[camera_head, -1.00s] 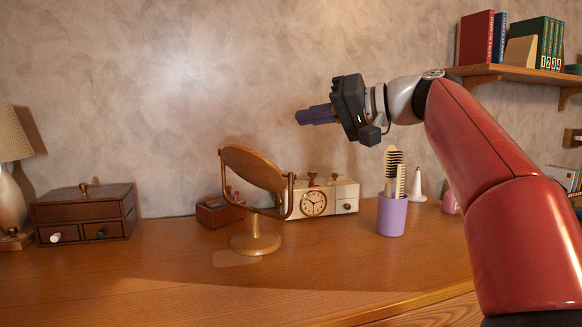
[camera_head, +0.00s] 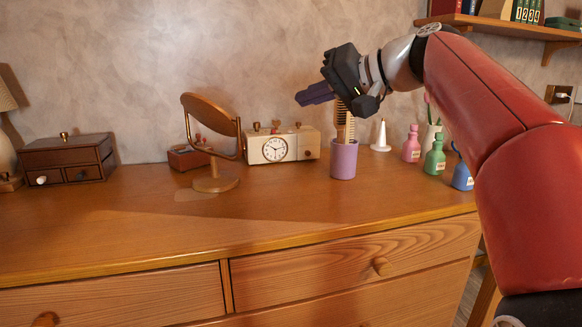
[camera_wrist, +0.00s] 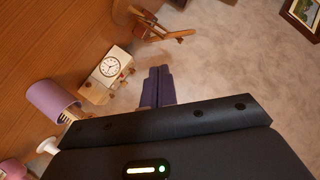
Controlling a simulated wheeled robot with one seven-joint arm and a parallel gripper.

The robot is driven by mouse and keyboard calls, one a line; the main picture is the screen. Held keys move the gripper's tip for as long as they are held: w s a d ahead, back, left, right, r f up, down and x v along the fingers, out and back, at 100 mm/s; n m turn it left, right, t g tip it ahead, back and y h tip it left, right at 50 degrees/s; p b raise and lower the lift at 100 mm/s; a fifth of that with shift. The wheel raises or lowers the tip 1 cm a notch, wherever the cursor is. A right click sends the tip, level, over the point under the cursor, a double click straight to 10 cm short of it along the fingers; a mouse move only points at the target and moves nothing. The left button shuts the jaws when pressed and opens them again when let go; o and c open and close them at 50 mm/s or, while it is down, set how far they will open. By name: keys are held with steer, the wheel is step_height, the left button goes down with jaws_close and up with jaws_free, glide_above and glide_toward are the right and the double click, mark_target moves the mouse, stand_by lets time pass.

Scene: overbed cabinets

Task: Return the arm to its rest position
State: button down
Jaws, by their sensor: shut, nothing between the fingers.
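My gripper (camera_head: 316,95) is raised above the dresser top in the head view, in front of the wall and pointing left. Its dark purple fingers are together with nothing between them. They also show together in the wrist view (camera_wrist: 158,86). My red arm comes in from the right side, bent at the elbow. The gripper is just above and in front of the brush and comb in the purple cup (camera_head: 343,160), partly hiding them. I cannot tell whether it touches them.
On the wooden dresser (camera_head: 260,215) stand a round mirror (camera_head: 211,115), a cream clock box (camera_head: 290,147), a brown drawer box (camera_head: 68,158) and small bottles, including a green one (camera_head: 435,156). A shelf (camera_head: 505,32) with books hangs at upper right. The dresser's front area is clear.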

steer(key=s+d+f+h, duration=0.4)
steer(key=s+f, duration=0.4)
steer(key=f, duration=0.4)
steer(key=s+d+f+m+g+h, duration=0.1)
steer(key=s+d+f+h, duration=0.2)
steer(key=s+f, duration=0.6)
steer(key=s+d+f+g+h, duration=0.1)
steer(key=s+d+f+h, duration=0.3)
steer(key=s+f, duration=0.5)
step_height(320, 180, down, 6)
steer(key=shift+d+r+m+h, duration=0.1)
steer(key=shift+d+m+h, duration=0.2)
steer(key=shift+d+m, duration=0.1)
steer(key=shift+a, duration=0.1)
